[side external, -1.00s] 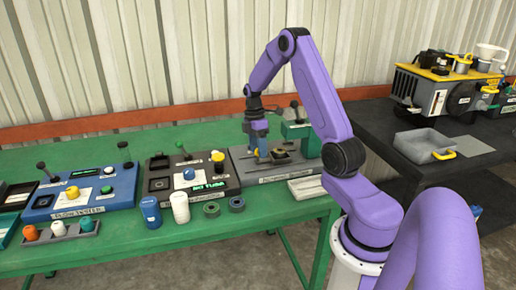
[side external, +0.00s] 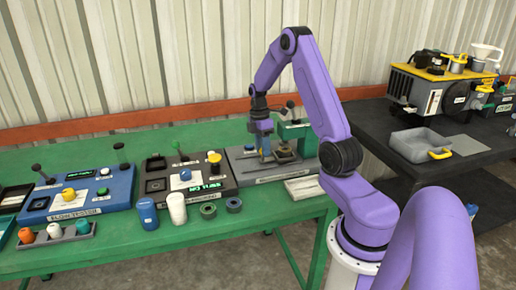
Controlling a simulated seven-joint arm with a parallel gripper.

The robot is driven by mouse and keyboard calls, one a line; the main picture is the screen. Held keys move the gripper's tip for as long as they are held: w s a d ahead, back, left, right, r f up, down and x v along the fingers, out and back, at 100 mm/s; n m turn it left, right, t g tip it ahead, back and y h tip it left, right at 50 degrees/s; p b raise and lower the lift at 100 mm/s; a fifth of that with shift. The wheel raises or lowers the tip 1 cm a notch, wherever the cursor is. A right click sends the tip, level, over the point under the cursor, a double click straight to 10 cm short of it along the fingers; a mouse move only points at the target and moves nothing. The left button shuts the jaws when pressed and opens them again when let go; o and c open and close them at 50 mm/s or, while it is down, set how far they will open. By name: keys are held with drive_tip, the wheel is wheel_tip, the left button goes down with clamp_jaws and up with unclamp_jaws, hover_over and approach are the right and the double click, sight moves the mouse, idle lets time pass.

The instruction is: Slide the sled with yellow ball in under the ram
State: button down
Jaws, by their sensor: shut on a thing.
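The press is a grey base plate (side external: 240,171) with a green press body (side external: 296,134) at its right end and dark lever parts above, at the back right of the green bench. The sled (side external: 284,155) is a small dark block on the plate, at the foot of the press body. The ram itself is too small to make out. My gripper (side external: 264,157) points down at the sled's left side, shut on its yellow ball; the fingers mostly hide the ball.
Left of the press stand a black tester (side external: 190,190) and a blue tester (side external: 80,196). A blue cylinder (side external: 147,214), a white cylinder (side external: 177,208), two dark rings (side external: 208,210) and a pale tray (side external: 303,188) lie along the front. A dark side table (side external: 450,175) stands right.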

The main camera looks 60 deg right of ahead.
drive_tip(key=c, duration=0.8)
unclamp_jaws()
drive_tip(key=shift+s+d, duration=0.25)
drive_tip(key=shift+w+r, duration=0.1)
drive_tip(key=shift+r, duration=0.05)
drive_tip(key=shift+w+r, duration=0.1)
drive_tip(key=shift+r, duration=0.2)
drive_tip(key=r, duration=0.5)
drive_tip(key=w+d+r, duration=0.1)
drive_tip(key=r, duration=0.5)
drive_tip(key=w+r, duration=0.1)
drive_tip(key=r, duration=0.4)
drive_tip(key=shift+w+d+r, duration=0.15)
drive_tip(key=shift+w+d, duration=0.1)
drive_tip(key=shift+d, duration=0.1)
